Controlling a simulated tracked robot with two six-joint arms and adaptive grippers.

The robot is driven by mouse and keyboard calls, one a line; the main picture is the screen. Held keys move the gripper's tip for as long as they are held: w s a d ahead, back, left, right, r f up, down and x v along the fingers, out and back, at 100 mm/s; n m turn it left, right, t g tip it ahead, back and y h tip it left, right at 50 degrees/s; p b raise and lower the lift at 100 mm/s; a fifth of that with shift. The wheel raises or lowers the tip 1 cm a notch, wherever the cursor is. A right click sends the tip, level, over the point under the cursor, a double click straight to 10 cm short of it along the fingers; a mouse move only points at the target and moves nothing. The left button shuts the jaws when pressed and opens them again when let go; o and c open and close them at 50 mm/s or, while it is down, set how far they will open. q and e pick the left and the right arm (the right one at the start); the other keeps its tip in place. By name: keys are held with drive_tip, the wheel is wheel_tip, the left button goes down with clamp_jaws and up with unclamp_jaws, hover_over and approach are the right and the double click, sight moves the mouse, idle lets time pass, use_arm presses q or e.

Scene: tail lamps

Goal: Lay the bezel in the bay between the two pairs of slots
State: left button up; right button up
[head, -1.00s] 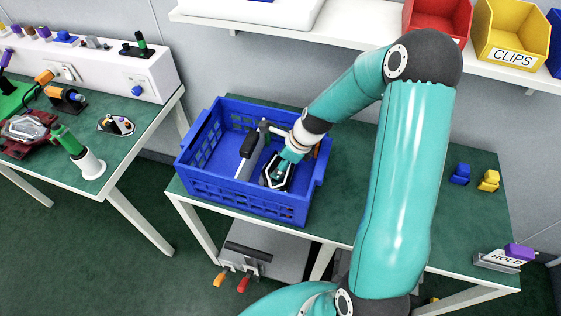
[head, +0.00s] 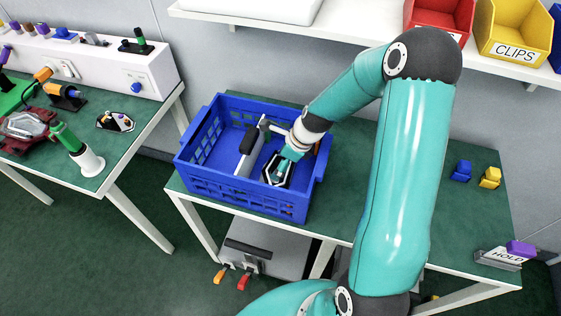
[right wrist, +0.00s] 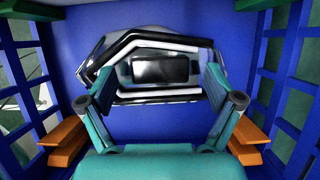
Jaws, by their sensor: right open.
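A black and white, roughly hexagonal frame, which looks like the bezel (head: 273,176), lies in the blue crate (head: 240,192). In the right wrist view the bezel (right wrist: 190,50) lies over the blue crate floor, with a dark rectangular centre. My right gripper (head: 285,165) reaches down into the crate over it. In the right wrist view the right gripper (right wrist: 160,82) is open, with one teal finger near each end of the bezel. I cannot tell whether the fingers touch it. I cannot identify the bay and slots for certain. My left gripper is out of view.
A black and grey tool (head: 247,145) lies beside the bezel in the crate. On the left table, a dark red fixture (head: 38,138) holds a clear part, near a green-handled item (head: 68,137) in a white holder. Blue (head: 461,173) and yellow (head: 490,178) pieces stand right.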

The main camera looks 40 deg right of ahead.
drive_tip(key=v, duration=1.2)
drive_tip(key=shift+f, duration=0.15)
